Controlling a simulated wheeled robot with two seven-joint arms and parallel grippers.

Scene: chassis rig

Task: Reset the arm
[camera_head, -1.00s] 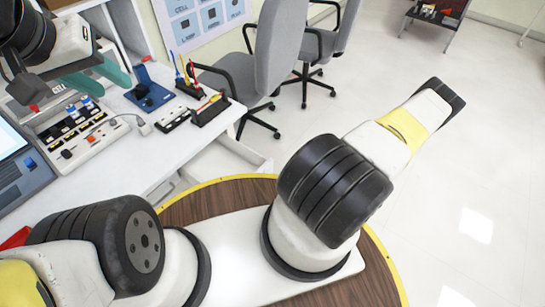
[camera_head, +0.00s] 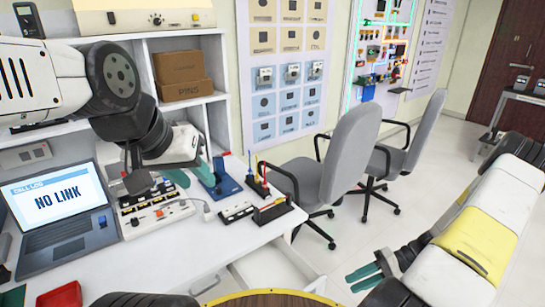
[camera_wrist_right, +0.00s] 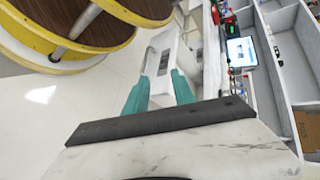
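My left arm comes in from the left over the desk. Its left gripper (camera_head: 198,184) hangs beside the board of switches and terminals (camera_head: 155,212), with two teal fingers apart and nothing seen between them. My right arm runs down the right side of the head view, over the floor. Its right gripper (camera_head: 368,274) points left, near the desk's front, with teal fingers. In the right wrist view the right gripper (camera_wrist_right: 158,78) shows both fingers apart, with no object between them.
A laptop (camera_head: 62,218) reading "NO LINK" and a red tray (camera_head: 60,297) are on the desk (camera_head: 190,245). A blue stand (camera_head: 222,178) and black racks (camera_head: 272,208) are right of the board. Grey chairs (camera_head: 348,155) stand beyond an open drawer (camera_head: 270,272).

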